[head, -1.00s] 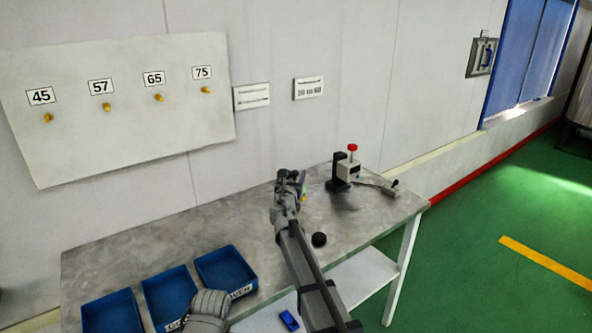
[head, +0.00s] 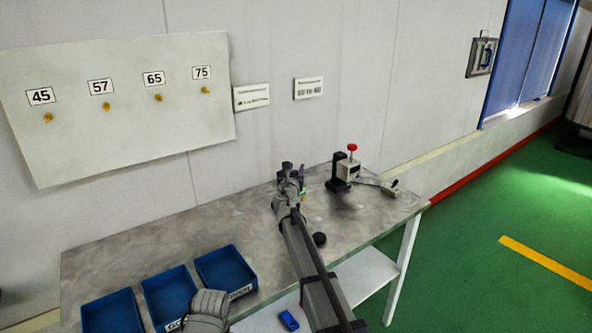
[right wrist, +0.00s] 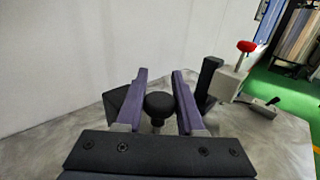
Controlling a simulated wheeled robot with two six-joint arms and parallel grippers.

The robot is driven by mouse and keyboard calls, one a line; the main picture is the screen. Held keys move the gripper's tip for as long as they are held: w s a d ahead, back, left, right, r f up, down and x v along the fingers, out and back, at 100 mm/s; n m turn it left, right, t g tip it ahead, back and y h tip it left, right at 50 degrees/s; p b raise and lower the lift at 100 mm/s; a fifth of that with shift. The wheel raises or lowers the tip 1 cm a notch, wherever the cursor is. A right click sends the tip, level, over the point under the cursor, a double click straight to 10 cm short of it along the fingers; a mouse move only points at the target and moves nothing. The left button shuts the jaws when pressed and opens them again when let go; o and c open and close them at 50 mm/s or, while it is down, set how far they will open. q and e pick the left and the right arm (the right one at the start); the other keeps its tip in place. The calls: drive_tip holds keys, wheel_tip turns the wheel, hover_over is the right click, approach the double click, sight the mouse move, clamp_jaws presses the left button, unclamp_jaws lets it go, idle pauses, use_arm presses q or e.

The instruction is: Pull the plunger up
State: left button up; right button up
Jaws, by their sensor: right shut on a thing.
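The plunger shows in the right wrist view as a round black knob (right wrist: 160,103) on a short silver stem. My right gripper (right wrist: 160,82) has its two purple-grey fingers on either side of the knob and is shut on it. In the head view my right gripper (head: 289,168) is over the back middle of the table, and it hides the plunger there. A black body shows behind the fingers in the wrist view; its full shape is hidden. A grey part of my left arm shows at the bottom of the head view, but its gripper does not show.
A press with a red knob (head: 352,148) stands right of my gripper on the grey table (head: 130,255). A black round piece (head: 320,239) lies beside my right arm. Blue bins (head: 225,268) stand front left. The table's left back is clear.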

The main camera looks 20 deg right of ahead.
clamp_jaws()
idle(0.8)
